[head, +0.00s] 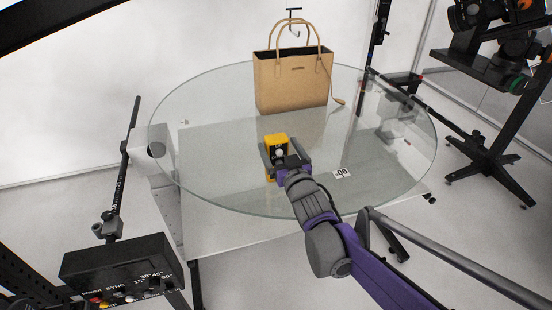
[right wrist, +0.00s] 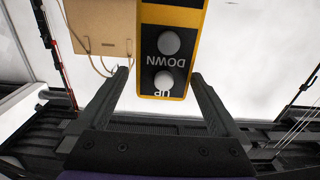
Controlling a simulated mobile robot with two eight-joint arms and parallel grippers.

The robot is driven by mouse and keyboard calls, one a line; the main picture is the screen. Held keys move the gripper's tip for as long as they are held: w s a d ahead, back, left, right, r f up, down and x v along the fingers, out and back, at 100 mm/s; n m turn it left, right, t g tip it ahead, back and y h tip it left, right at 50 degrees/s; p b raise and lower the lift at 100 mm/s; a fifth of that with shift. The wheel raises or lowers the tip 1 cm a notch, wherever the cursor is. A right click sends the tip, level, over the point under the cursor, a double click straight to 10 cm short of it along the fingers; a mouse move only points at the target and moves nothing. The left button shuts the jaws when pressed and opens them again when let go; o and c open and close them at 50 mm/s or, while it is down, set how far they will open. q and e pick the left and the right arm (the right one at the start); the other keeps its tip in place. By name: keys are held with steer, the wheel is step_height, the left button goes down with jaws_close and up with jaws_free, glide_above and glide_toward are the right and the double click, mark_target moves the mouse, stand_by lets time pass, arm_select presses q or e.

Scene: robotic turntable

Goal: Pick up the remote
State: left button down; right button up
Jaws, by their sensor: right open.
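The remote (head: 277,146) is a yellow and black box with round light buttons, on or just above the round glass turntable (head: 225,185). In the right wrist view the remote (right wrist: 168,50) shows the words DOWN and UP, upside down. My right gripper (head: 279,158) is at the remote. In the right wrist view its two fingers (right wrist: 160,85) are apart, one on each side of the remote's near end, with gaps between. Whether the remote touches the glass is unclear. My left gripper is not in view.
A tan handbag (head: 292,84) stands on the glass behind the remote, and it also shows in the right wrist view (right wrist: 100,25). A black control box (head: 122,265) stands at the front left. Glass left of the remote is clear.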

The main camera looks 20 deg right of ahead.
steer(key=w, duration=0.5)
steer(key=shift+a+f, duration=0.25)
steer(key=shift+f, duration=0.1)
steer(key=shift+c, duration=0.3)
steer(key=c, duration=1.3)
